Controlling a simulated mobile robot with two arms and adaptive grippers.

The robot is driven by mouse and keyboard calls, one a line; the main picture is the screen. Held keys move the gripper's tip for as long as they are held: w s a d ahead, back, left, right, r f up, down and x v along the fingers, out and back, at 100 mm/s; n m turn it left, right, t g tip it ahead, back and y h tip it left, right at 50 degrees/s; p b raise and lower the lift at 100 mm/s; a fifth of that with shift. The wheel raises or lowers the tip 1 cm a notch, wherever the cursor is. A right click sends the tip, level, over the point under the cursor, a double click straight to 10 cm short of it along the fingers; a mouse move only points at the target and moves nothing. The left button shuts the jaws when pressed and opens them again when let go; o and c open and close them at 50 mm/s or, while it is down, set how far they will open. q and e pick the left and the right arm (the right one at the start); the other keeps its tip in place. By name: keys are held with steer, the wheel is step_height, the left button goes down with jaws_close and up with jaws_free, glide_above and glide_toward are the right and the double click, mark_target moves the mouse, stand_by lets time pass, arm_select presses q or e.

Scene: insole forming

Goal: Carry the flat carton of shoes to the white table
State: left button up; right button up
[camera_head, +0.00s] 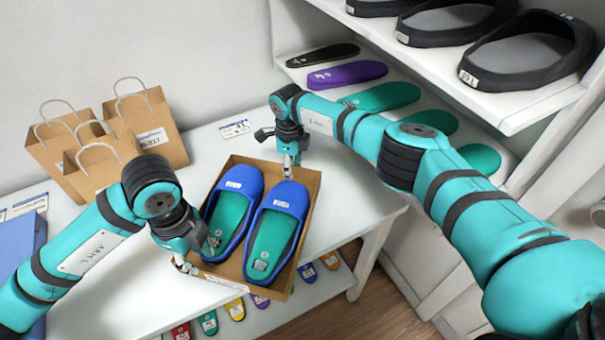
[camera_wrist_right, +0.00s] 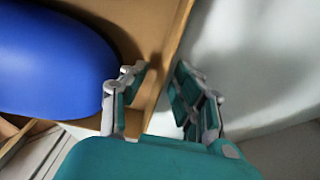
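The flat brown carton (camera_head: 310,180) sits on the white table (camera_head: 345,220) at its front edge. It holds two blue shoes (camera_head: 272,238) with teal insoles, side by side. My left gripper (camera_head: 196,256) is at the carton's left side, low by the near corner; its grip is unclear. My right gripper (camera_head: 288,165) is at the carton's far side. In the right wrist view its fingers (camera_wrist_right: 158,98) stand apart on either side of the carton's wall (camera_wrist_right: 168,55), one inside beside a blue shoe (camera_wrist_right: 50,60), one outside, with a gap showing.
Several paper bags (camera_head: 120,130) stand at the table's back left, and a blue box (camera_head: 25,265) is at the left edge. A shelf unit (camera_head: 510,105) with insoles and dark shoe forms rises at the right. Colourful insoles lie on a lower shelf under the table.

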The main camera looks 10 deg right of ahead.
arm_select(q)
step_height(320, 180, up, 3)
arm_select(e)
step_height(320, 180, up, 7)
steer(key=shift+r, duration=0.2)
stand_by(0.3)
arm_select(q)
steer(key=shift+s, duration=0.1)
arm_select(e)
steer(key=shift+s+f, duration=0.1)
